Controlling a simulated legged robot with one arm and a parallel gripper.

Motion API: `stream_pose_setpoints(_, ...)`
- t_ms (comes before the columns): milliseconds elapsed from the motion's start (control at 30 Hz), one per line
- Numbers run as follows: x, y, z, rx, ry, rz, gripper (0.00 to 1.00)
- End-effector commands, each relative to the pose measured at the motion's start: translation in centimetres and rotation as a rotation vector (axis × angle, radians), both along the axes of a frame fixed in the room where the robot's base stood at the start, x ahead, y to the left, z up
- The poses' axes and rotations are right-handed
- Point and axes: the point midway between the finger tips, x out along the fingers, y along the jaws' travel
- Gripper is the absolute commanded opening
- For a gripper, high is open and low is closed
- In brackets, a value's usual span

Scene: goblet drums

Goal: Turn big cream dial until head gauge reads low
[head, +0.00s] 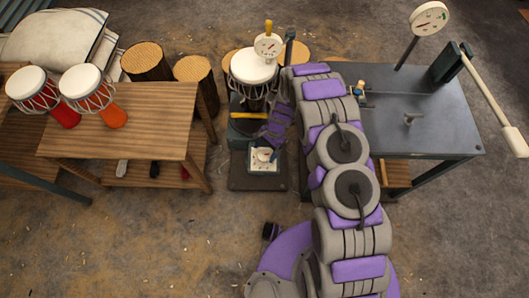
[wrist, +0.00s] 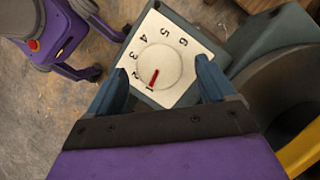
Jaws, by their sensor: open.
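The big cream dial (wrist: 157,66) sits on a cream plate numbered 1 to 6. Its red pointer is at about 1. The dial also shows small in the head view (head: 264,154), at the front of a dark stand. In the wrist view my gripper (wrist: 162,72) is open, with one blue finger on each side of the dial; I cannot tell whether they touch it. The head gauge (head: 268,46) is a round white gauge at the white-headed drum (head: 252,67) on the stand. It has red on its face, but its reading is too small to tell.
A second round gauge (head: 429,18) stands on a post at the grey metal table (head: 430,135) on the right, with a long-handled lever (head: 490,95). Bare floor lies between table and stand.

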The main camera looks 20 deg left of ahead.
Motion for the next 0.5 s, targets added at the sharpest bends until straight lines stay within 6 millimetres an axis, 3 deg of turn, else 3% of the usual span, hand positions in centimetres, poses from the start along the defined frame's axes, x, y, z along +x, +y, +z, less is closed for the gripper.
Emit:
stream_pose_setpoints(200, -0.52, 0.32, -1.41, 0.0, 0.0, 0.001, 0.84)
stream_pose_setpoints(500, -0.52, 0.34, -1.5, 0.001, -0.001, 0.001, 0.83)
